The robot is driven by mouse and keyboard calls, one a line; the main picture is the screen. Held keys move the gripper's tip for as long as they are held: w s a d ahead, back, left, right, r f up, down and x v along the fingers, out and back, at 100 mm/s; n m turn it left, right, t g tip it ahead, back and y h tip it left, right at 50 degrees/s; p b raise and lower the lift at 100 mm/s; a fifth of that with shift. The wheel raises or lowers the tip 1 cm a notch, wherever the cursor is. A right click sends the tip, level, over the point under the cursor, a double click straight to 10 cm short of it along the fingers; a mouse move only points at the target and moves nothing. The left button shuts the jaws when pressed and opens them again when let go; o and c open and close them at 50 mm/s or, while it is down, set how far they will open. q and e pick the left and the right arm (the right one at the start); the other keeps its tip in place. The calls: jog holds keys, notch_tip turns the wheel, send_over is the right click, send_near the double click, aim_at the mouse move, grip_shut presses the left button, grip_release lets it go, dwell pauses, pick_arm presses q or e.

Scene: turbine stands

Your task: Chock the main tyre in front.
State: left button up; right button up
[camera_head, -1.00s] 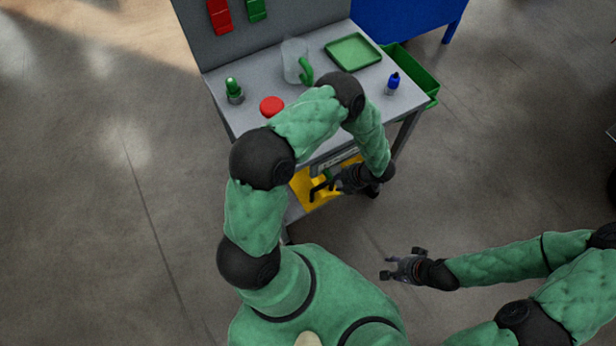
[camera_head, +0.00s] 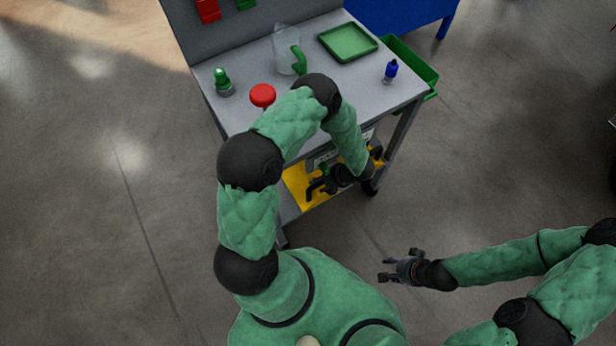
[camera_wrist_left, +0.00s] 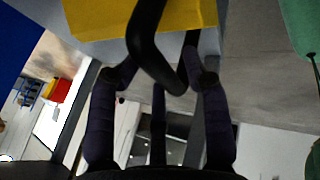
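A yellow chock (camera_head: 296,178) with a black handle sits on the lower shelf of the grey cart (camera_head: 289,213). My left gripper (camera_head: 325,182) is down at this shelf, beside the chock's handle. In the left wrist view the yellow block (camera_wrist_left: 95,18) fills the top, and its black handle (camera_wrist_left: 147,42) hangs down between the fingers of my left gripper (camera_wrist_left: 160,73). These fingers stand apart, with no clear grip on the handle. My right gripper (camera_head: 386,269) is open and empty over bare floor. No tyre shows clearly.
The cart top holds a red button (camera_head: 262,95), a green lamp (camera_head: 223,82), a clear jug (camera_head: 285,52), a green tray (camera_head: 347,42) and a blue bottle (camera_head: 391,70). A green bin (camera_head: 425,75) hangs at its side. A dark object (camera_head: 613,178) is cut off at the right edge.

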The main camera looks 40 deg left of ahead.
pick_arm(q)
jog(key=shift+w+r+p, duration=0.1)
jog(key=shift+p, duration=0.4)
dwell(0.6)
grip_shut()
jog(key=shift+a, duration=0.1)
jog(key=shift+r, duration=0.1)
jog(key=shift+w+r+p, duration=0.1)
jog(key=shift+r+p, duration=1.3)
jog(key=shift+p, duration=0.15)
